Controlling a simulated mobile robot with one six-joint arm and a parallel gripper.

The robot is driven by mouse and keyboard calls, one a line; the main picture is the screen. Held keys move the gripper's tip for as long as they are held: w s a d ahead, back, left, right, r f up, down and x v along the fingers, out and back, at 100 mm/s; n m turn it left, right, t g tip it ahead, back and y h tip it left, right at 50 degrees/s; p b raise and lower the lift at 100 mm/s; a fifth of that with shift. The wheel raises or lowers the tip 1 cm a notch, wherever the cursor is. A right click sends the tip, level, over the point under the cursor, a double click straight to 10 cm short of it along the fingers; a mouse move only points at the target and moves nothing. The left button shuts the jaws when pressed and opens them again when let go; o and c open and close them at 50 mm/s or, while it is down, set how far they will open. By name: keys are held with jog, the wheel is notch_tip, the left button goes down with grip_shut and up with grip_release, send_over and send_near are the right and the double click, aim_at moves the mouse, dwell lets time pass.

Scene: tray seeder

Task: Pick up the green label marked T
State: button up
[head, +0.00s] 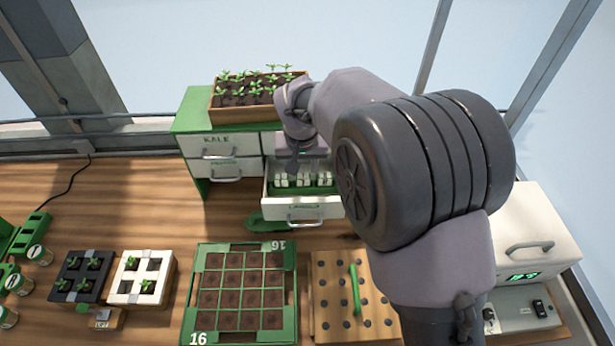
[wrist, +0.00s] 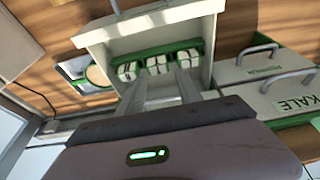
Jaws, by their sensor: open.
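An open white drawer (head: 288,213) of the cabinet holds a green rack with several upright pale labels (head: 302,180). In the wrist view, three white-topped bundles of labels (wrist: 157,64) stand in green slots inside the drawer (wrist: 155,22). I cannot read a T on any of them, and I cannot tell which is the green label marked T. My gripper (wrist: 162,88) is open, its two fingers reaching over the drawer close to the labels, with nothing seen between them. In the head view my arm hides part of the drawer's right side.
A wooden box of seedlings (head: 258,108) stands on the cabinet beside my arm. Closed drawers (head: 222,145), one marked KALE, are left of the open one. A green-framed soil tray (head: 190,300), a holed wooden board (head: 335,325) and a white machine (head: 540,225) stand nearby.

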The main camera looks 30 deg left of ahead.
aim_at(303, 176)
jog(key=b+x, duration=0.1)
jog(key=x, duration=0.6)
jog(key=shift+d, duration=0.2)
jog(key=shift+r, duration=0.1)
jog(key=shift+c, duration=0.2)
grip_shut()
